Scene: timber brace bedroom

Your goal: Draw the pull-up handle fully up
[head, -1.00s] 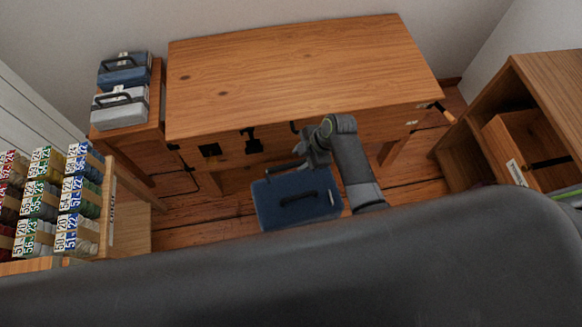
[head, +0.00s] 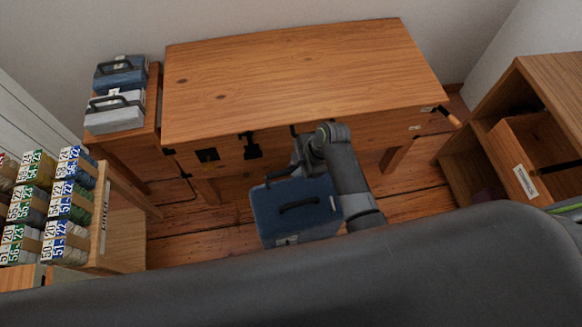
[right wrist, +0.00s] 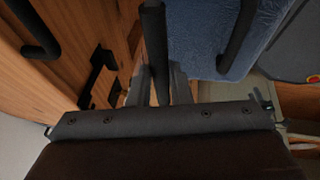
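A blue case (head: 268,218) stands on the floor in front of the wooden bench, with a dark carry handle (head: 299,204) on its top face. The dark pull-up handle (head: 279,176) runs along the case's bench-side edge. In the right wrist view the pull-up handle (right wrist: 153,40) is a dark bar running between my fingers, and the carry handle (right wrist: 238,40) lies to its right on the blue top. My right gripper (head: 299,171) is at the pull-up handle; in the wrist view its fingers (right wrist: 158,88) look shut on it. How far the handle is drawn out is unclear. My left gripper is out of view.
The wooden bench (head: 290,75) with dark front fittings (head: 251,146) stands close behind the case. A crank handle (head: 450,118) sticks out at its right end. A cabinet with a drawer (head: 525,170) is at right, a rack of spools (head: 55,215) at left.

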